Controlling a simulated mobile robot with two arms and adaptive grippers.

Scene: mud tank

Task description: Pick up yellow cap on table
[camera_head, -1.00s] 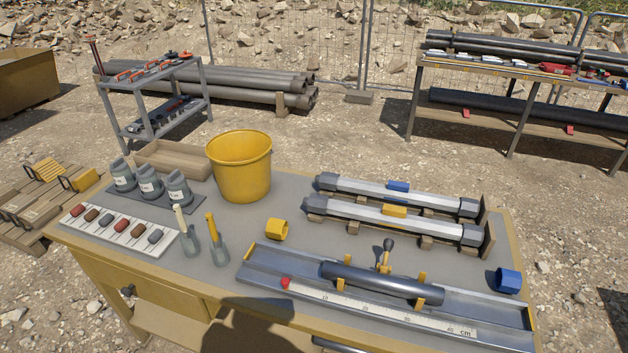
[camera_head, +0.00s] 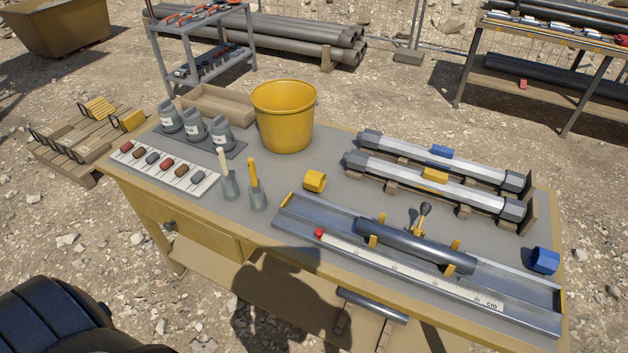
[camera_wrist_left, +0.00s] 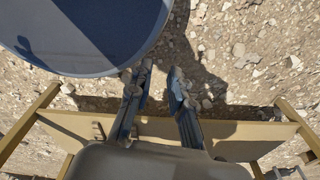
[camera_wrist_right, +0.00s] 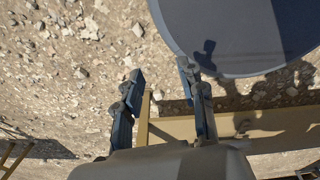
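The yellow cap (camera_head: 315,181) is a short, hollow piece lying on the grey table (camera_head: 300,212), just behind the left end of the metal measuring tray (camera_head: 292,222). Neither gripper shows in the head view. In the left wrist view my left gripper (camera_wrist_left: 160,82) is open and empty, with its two fingers apart over ground and a wooden bar. In the right wrist view my right gripper (camera_wrist_right: 160,72) is open and empty, also over ground and wood. The cap shows in neither wrist view.
A yellow bucket (camera_head: 283,118) stands behind the cap. White core tubes (camera_head: 440,176) lie on supports to the right. A blue cap (camera_head: 543,261) sits near the right edge. Bare tabletop surrounds the yellow cap.

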